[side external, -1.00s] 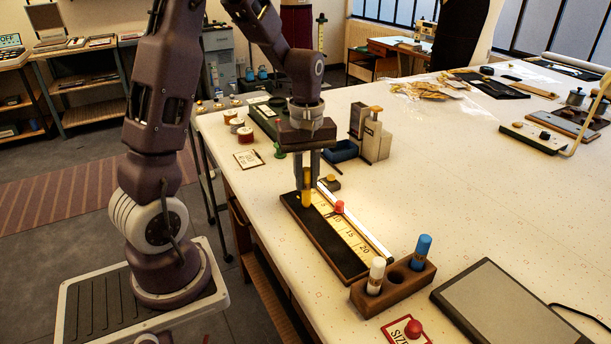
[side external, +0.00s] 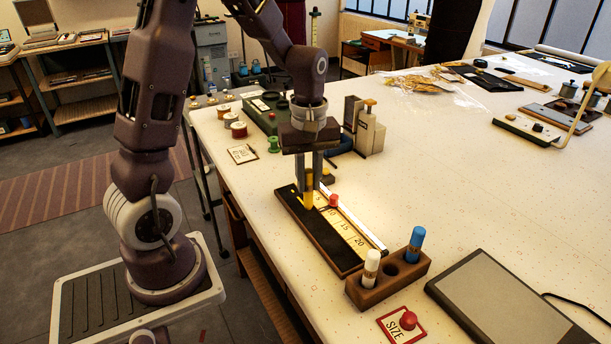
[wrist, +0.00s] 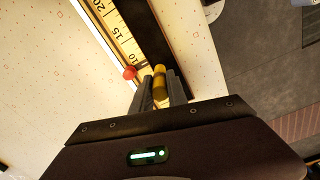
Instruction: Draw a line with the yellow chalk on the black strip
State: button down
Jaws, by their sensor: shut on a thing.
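My gripper (side external: 309,178) is shut on the yellow chalk (side external: 308,194) and holds it about upright over the far end of the black strip (side external: 325,242). In the wrist view the chalk (wrist: 159,84) sits between the two fingers, over the black strip (wrist: 154,42). The chalk's lower end is at or very near the strip; I cannot tell whether it touches. A lit number scale (side external: 345,229) runs along the strip, with a red marker (side external: 333,200) on it just right of the chalk. No line on the strip can be made out.
A wooden holder (side external: 405,286) with a white stick (side external: 371,267) and a blue stick (side external: 414,243) stands at the strip's near end. A red SIZE card (side external: 396,326) and a grey tablet (side external: 505,315) lie nearby. Thread spools (side external: 238,130) and a small machine (side external: 369,130) stand behind.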

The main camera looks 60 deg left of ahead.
jog(key=shift+d+f, duration=0.1)
jog(key=shift+d, duration=0.15)
jog(key=shift+s+d, duration=0.1)
jog(key=shift+d, duration=0.65)
jog(key=shift+r, duration=0.2)
jog(key=shift+r, duration=2.95)
